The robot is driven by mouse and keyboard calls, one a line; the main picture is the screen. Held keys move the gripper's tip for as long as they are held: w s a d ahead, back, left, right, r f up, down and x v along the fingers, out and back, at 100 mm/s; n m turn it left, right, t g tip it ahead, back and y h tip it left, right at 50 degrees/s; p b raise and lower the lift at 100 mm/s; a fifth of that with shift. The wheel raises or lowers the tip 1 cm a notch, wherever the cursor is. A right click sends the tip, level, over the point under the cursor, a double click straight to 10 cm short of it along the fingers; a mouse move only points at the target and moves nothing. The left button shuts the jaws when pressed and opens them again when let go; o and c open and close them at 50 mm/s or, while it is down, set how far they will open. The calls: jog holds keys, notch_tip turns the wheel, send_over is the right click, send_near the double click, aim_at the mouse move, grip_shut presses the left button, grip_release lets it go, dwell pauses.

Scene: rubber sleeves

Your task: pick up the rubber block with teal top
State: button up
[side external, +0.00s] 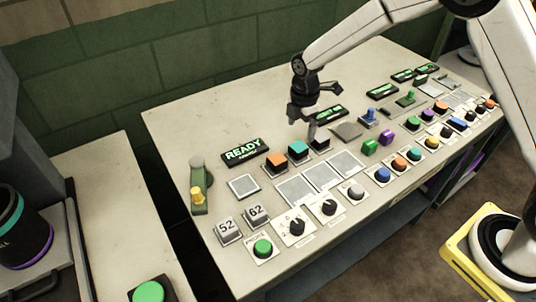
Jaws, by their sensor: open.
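The rubber block with teal top (298,149) sits on the sloping panel, its dark body under a teal cap. My gripper (313,130) is open and points down just above and to the right of the teal-topped block, closer to the dark block. I see no contact with the teal-topped block. The exact gap between the fingers and the panel is hard to judge from this side.
Square grey plates (321,174) lie in front of the blocks. A READY sign (245,151) is at the left. Several knobs and coloured buttons line the front edge, including a green button (263,246). Green and purple blocks (370,147) stand to the right. The panel's upper left is clear.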

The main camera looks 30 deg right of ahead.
aim_at(299, 146)
jog(key=shift+w+a+f, duration=0.1)
jog(key=shift+w+f, duration=0.05)
jog(key=shift+w, duration=0.1)
jog(key=shift+d+f, duration=0.2)
jog(key=shift+f, duration=3.7)
jog(key=shift+s, duration=0.1)
jog(key=c, duration=1.3)
jog(key=shift+r, duration=0.15)
